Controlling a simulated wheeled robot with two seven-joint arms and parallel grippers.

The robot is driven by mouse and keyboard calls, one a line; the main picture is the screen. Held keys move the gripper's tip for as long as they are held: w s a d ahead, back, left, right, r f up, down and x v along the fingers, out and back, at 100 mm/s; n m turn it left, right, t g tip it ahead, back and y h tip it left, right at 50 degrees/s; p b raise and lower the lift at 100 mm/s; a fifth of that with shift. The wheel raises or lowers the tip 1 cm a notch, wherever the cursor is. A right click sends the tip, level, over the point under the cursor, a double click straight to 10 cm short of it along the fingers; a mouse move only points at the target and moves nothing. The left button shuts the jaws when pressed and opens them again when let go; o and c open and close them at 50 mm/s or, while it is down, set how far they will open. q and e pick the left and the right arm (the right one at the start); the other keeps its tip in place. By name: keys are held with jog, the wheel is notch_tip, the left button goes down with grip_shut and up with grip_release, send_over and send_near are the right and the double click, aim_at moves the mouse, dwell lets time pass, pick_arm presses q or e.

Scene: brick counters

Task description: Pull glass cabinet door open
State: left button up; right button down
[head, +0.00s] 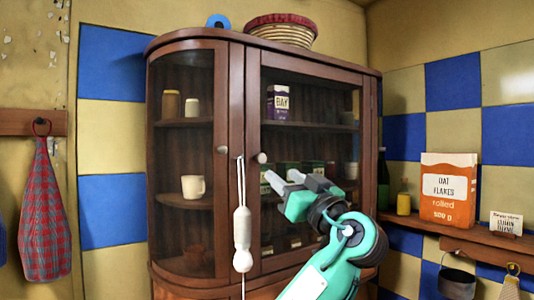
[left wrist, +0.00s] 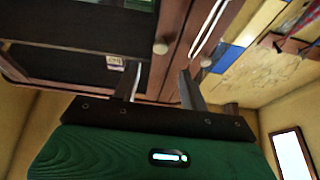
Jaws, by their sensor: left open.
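A dark wood cabinet (head: 238,90) stands against the wall. Its wide front glass door (head: 310,115) looks closed and has a pale round knob (head: 261,158) on its left edge. A narrower curved glass door (head: 185,95) on the left has its own knob (head: 222,149). My left gripper (head: 284,178) is open and empty in front of the wide door, just right of and below its knob. In the left wrist view, a pale knob (left wrist: 160,46) shows beyond and between the open fingers (left wrist: 160,70), apart from them. My right gripper is out of view.
A white pull cord (head: 242,225) hangs in front of the cabinet, left of my gripper. A basket (head: 283,30) sits on top. Jars, a mug and boxes stand inside. A shelf (head: 470,234) with an oat box (head: 448,212) is at the right.

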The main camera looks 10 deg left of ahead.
aim_at(262, 159)
pick_arm(q)
jog(key=p+x, duration=0.3)
jog(key=x, duration=0.4)
jog(key=shift+r, duration=0.2)
jog(key=shift+w+a+p, duration=0.35)
jog(key=shift+a+p, duration=0.05)
jog(key=shift+p, duration=0.05)
grip_shut()
